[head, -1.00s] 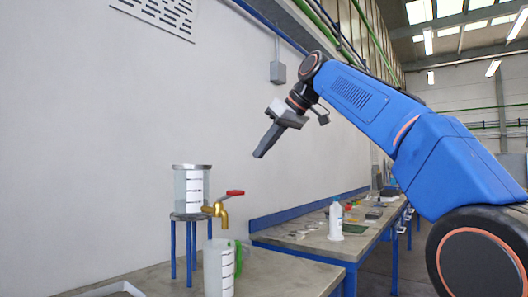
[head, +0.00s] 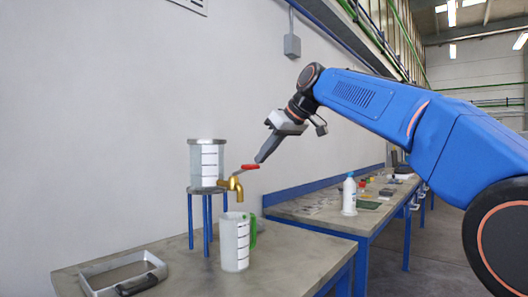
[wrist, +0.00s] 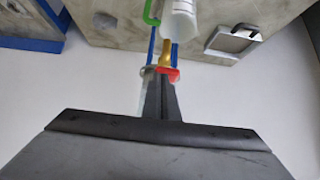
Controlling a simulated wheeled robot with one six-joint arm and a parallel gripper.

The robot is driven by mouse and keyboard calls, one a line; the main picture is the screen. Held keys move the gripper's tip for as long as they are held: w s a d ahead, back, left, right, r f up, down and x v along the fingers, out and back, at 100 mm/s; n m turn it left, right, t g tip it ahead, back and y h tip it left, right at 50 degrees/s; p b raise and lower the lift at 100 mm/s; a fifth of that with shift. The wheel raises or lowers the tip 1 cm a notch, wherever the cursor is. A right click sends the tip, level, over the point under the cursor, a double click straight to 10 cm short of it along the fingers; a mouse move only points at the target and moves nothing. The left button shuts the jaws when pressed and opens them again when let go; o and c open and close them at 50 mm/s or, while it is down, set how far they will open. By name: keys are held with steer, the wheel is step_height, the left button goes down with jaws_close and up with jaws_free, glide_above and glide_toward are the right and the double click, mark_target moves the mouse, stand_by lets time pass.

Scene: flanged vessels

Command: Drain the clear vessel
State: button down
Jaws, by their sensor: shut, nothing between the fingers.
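The clear vessel (head: 207,160) has a grey lid and a white strip with black marks. It stands upright on a blue-legged stand (head: 207,220). A brass tap (head: 236,187) sticks out low on its right side, with a red lever (head: 250,166) on top. A marked jug (head: 235,243) with a green handle stands below the spout. My gripper (head: 260,158) is shut and empty, pointing down, its tips right by the lever. In the wrist view the tips (wrist: 160,80) overlap the lever (wrist: 168,74); I cannot tell whether they touch. The liquid level is unclear.
A grey metal tray or frame (head: 122,274) with a black handle lies on the bench at front left. A second bench (head: 320,212) at the right bears a white bottle (head: 349,194) and small items. The wall is close behind the vessel.

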steer(key=shift+s, duration=0.1)
steer(key=shift+s+d+f+t+y, duration=0.2)
steer(key=shift+d+f+t+y, duration=0.2)
steer(key=shift+f+y, duration=0.25)
steer(key=shift+t+y, duration=0.4)
steer(key=shift+y, duration=0.05)
steer(key=shift+s+d+f, duration=0.1)
steer(key=shift+d+f, duration=0.05)
steer(key=shift+f, duration=0.65)
steer(key=shift+s+d+f, duration=0.1)
steer(key=shift+f, duration=0.7)
steer(key=shift+s+d+f, duration=0.1)
steer(key=shift+d+f, duration=0.05)
steer(key=shift+f, duration=0.65)
stand_by(4.4)
